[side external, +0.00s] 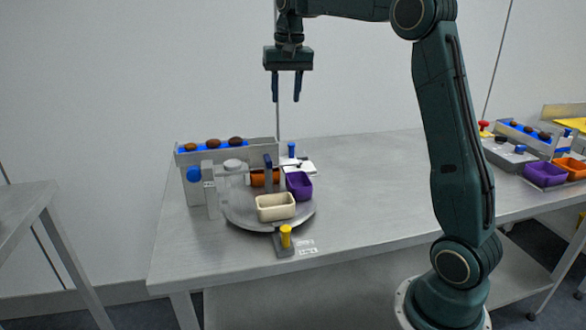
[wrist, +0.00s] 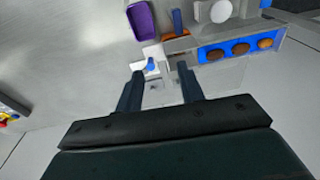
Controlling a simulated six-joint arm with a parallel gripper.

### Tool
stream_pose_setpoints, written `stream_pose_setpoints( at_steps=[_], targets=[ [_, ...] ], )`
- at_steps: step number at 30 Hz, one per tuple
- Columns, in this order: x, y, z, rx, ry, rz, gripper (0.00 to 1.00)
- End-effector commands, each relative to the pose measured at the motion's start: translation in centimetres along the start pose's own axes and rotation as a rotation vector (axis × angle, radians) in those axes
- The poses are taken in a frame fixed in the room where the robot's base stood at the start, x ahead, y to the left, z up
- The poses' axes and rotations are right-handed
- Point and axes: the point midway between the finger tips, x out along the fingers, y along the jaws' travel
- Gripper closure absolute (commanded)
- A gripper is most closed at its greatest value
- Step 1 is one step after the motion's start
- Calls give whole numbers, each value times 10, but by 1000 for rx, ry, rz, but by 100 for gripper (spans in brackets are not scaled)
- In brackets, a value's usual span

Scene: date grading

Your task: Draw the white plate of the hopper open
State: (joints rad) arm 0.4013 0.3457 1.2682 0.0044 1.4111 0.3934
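The hopper (side external: 262,150) is a grey trough with a blue lining and several brown dates on top; in the wrist view its blue trough (wrist: 222,53) is at the upper right. A white plate (side external: 302,168) with a blue knob (side external: 291,150) is at the right end of the hopper; the plate (wrist: 138,66) and blue knob (wrist: 151,64) also show in the wrist view. I cannot tell how far the plate is drawn. My gripper (side external: 286,101) is open and empty, pointing down, high above the plate; in the wrist view its fingertips (wrist: 160,72) lie apart.
A grey turntable (side external: 245,221) holds a cream tray (side external: 276,207), a purple tray (side external: 299,185) and an orange tray (side external: 264,178). A yellow knob (side external: 286,236) stands at the front. The table's right middle is clear.

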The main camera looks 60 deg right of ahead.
Motion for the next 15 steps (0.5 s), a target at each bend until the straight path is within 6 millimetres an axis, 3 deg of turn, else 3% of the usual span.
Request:
stream_pose_setpoints(
  at_steps=[6,15],
  targets=[
    [31,16,-48,122,-51,29,62],
    [62,36,-85,233,-96,54,62]
  ],
)
